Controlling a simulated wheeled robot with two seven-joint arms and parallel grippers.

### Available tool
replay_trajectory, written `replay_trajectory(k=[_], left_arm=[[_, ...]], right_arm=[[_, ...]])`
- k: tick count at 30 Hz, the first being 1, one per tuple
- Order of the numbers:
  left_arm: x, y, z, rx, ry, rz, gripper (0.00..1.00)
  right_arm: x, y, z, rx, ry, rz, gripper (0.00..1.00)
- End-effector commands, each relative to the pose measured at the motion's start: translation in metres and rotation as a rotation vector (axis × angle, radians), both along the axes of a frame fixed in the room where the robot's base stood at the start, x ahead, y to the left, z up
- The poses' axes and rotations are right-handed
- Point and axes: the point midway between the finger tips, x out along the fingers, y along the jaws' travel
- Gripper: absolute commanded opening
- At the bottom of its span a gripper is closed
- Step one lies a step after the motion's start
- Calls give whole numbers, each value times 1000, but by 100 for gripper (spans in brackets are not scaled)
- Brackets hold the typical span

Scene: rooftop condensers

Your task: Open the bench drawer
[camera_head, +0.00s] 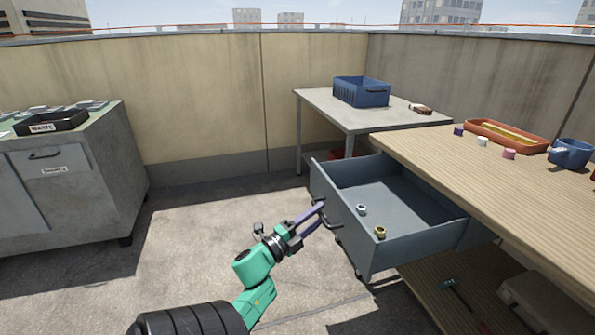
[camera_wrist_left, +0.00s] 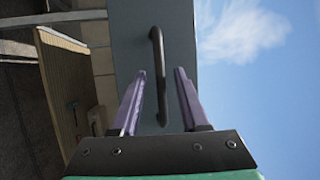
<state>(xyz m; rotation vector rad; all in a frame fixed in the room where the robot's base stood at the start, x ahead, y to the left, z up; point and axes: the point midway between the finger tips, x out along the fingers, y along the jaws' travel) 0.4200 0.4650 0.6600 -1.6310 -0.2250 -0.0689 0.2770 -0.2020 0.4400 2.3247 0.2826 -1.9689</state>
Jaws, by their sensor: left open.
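The bench drawer (camera_head: 405,205) stands pulled far out from under the wooden-topped bench (camera_head: 465,175) in the head view. A silver fitting (camera_head: 361,209) and a brass fitting (camera_head: 380,231) lie inside it. Its front carries a dark bar handle (camera_head: 333,227), which also shows in the left wrist view (camera_wrist_left: 157,60). My left gripper (camera_head: 322,212) is open at the handle, its purple fingers pointing at the drawer front. In the wrist view the handle's bar lies between the two fingers (camera_wrist_left: 161,75); I cannot tell whether either touches it. My right gripper is not in view.
A blue crate (camera_head: 361,92) stands on a grey table (camera_head: 320,105) behind. The bench top holds a terracotta tray (camera_head: 507,136), a blue mug (camera_head: 571,153) and small coloured pieces. A grey cabinet (camera_head: 110,160) with a waste tray (camera_head: 52,122) stands left. Open floor (camera_head: 200,235) lies between.

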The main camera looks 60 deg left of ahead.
Motion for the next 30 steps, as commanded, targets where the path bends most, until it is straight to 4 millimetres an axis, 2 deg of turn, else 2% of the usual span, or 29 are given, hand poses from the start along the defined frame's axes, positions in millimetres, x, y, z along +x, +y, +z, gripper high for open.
replay_trajectory(k=[2, 5, 12, 15, 19, 30], left_arm=[[-15, -1, -3, -3, 5, 3, 45], [-40, -4, -8, -5, 6, 5, 45], [-106, -11, -20, -2, 6, 4, 45], [-122, -13, -23, -2, 5, 2, 45], [-131, -14, -24, 1, 2, 1, 45], [-131, -14, -25, 0, 2, 1, 45]], right_arm=[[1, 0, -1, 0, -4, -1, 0], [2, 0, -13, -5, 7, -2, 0], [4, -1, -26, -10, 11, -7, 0], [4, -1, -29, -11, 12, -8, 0], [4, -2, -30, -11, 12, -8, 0], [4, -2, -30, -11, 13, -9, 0]])
